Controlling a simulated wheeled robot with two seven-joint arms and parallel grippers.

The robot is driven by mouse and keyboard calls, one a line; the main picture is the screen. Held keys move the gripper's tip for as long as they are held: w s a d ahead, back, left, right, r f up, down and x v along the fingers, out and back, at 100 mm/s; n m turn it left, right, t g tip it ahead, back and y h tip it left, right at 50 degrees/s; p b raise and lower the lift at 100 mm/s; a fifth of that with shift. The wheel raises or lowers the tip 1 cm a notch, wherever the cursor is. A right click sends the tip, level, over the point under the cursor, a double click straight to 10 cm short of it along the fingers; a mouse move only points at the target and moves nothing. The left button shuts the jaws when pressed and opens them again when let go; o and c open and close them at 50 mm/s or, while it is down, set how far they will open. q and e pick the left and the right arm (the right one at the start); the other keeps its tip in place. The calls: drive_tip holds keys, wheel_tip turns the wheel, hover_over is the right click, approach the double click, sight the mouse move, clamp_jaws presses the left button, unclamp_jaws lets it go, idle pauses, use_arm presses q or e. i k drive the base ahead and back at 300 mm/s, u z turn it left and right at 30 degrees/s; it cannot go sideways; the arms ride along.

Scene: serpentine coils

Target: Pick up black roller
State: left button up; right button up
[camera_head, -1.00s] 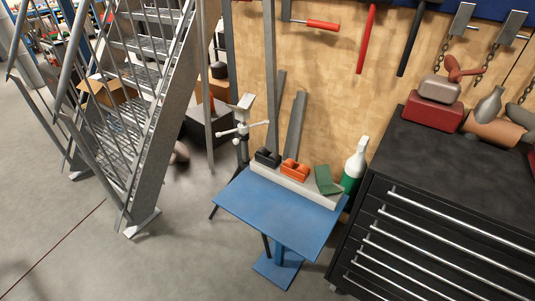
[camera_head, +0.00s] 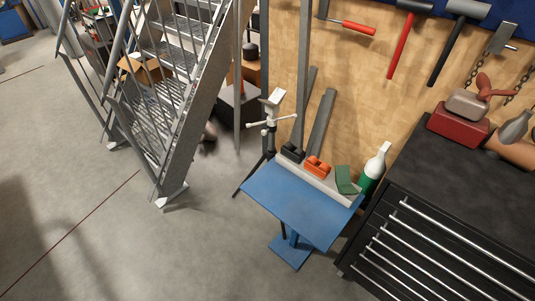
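A small black object (camera_head: 291,154), which looks like the black roller, sits at the left end of a pale ledge (camera_head: 328,186) along the back edge of a small blue table (camera_head: 290,210). Its exact shape is too small to tell. An orange object (camera_head: 317,167) of similar form sits to its right on the ledge. A green object (camera_head: 345,181) stands tilted at the ledge's right end. Neither of my grippers is in view.
A black drawer cabinet (camera_head: 470,185) stands right of the table. A white and green bottle (camera_head: 374,168) stands between them. A grey stand (camera_head: 270,125) is behind the table's left side. Metal stairs (camera_head: 190,100) rise at left. The floor (camera_head: 130,245) in front is clear.

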sight(289, 155)
drive_tip(key=u, duration=3.05)
drive_tip(key=k, duration=1.3)
drive_tip(key=z, duration=1.5)
